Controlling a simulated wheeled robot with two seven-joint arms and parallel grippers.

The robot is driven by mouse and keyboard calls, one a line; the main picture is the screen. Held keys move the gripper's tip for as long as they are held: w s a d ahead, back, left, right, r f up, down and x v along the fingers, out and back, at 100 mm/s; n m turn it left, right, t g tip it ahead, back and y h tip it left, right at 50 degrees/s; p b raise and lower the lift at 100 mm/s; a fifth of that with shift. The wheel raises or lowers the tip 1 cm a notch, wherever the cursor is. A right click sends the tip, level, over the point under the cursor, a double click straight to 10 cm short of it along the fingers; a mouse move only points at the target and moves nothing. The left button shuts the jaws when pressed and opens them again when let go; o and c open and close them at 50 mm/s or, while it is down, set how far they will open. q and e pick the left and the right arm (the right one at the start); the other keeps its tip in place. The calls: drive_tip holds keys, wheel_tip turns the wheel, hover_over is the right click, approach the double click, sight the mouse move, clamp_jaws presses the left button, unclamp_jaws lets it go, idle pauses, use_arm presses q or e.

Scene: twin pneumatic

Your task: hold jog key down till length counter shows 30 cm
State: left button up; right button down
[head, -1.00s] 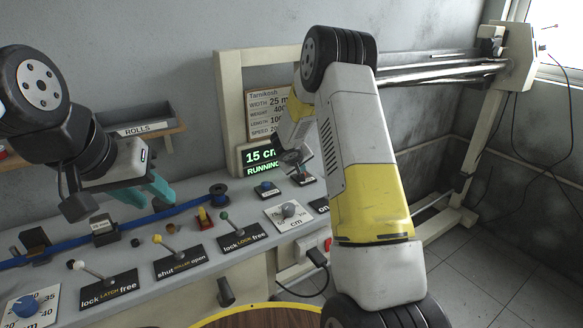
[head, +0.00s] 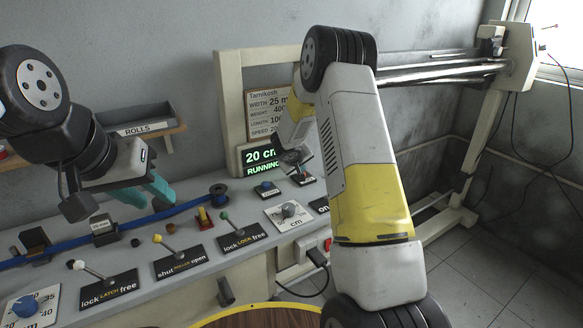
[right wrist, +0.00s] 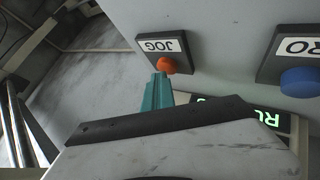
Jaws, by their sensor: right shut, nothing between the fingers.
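The length counter (head: 260,161) in the head view reads 20 cm and RUNNING in green, its right edge hidden by my right arm. In the right wrist view the jog key (right wrist: 167,65) is an orange-red button on a plate marked JOG. My right gripper (right wrist: 161,78) is shut and empty, with its teal fingertips against the jog key. In the head view the jog key is mostly hidden by my right gripper. My left gripper (head: 160,192) hangs at the left above the blue strip, with teal fingers that look apart.
A blue button (right wrist: 300,82) sits beside the jog key. Levers marked latch, roller and lock (head: 230,225) and a cm dial (head: 289,210) line the bench front. A blue strip (head: 60,248) runs along the bench. A grey ROLLS tray (head: 135,120) is on the wall.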

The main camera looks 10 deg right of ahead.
drive_tip(key=shift+r, duration=0.1)
idle(0.5)
drive_tip(key=shift+r, duration=0.85)
drive_tip(key=shift+r, duration=2.55)
